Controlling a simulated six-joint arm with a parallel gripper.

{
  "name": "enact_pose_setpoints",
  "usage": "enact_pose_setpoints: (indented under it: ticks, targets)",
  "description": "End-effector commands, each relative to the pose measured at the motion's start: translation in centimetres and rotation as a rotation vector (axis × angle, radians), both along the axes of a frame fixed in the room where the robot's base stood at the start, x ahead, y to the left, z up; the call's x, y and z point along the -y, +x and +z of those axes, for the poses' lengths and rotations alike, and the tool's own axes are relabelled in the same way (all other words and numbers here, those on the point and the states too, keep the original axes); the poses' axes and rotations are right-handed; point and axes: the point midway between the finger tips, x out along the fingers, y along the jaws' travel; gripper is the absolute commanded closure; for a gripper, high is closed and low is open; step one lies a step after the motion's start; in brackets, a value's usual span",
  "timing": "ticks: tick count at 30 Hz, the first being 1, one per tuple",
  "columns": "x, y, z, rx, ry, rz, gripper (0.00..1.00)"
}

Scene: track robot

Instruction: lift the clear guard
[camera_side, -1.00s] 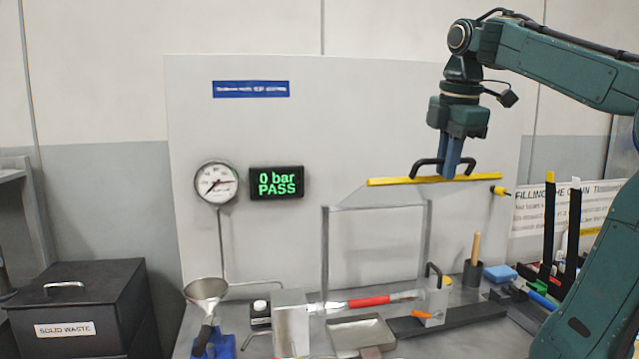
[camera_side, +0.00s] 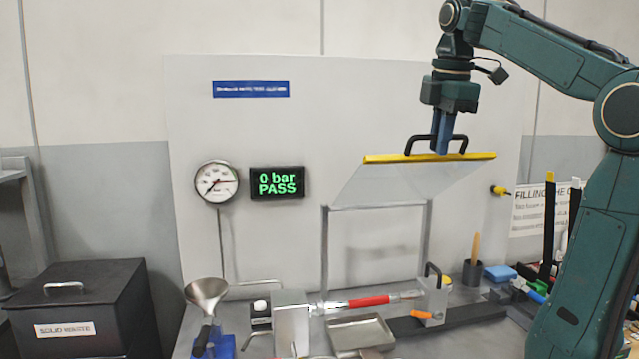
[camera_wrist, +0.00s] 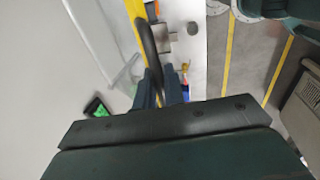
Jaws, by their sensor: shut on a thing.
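The clear guard (camera_side: 400,185) is a transparent panel with a yellow top edge (camera_side: 385,158) and a black bow handle (camera_side: 462,140). It is tilted, raised above the grey frame (camera_side: 325,260) at its lower edge. My gripper (camera_side: 441,150) points down and is shut on the handle. In the wrist view the black handle (camera_wrist: 148,45) and the yellow edge (camera_wrist: 136,10) run up from between the fingers (camera_wrist: 163,88).
Behind stands a pale panel with a gauge (camera_side: 216,182) and a display (camera_side: 276,183) reading "0 bar PASS". A black solid waste box (camera_side: 78,305) stands at left.

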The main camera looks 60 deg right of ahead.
Motion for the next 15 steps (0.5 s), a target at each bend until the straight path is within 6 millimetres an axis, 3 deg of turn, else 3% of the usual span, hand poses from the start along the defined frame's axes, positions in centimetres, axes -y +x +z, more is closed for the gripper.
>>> enact_pose_setpoints:
  ticks: [15]
  targets:
    - [0.9, 0.9, 1.3, 0.002, -0.002, 0.000, 1.00]
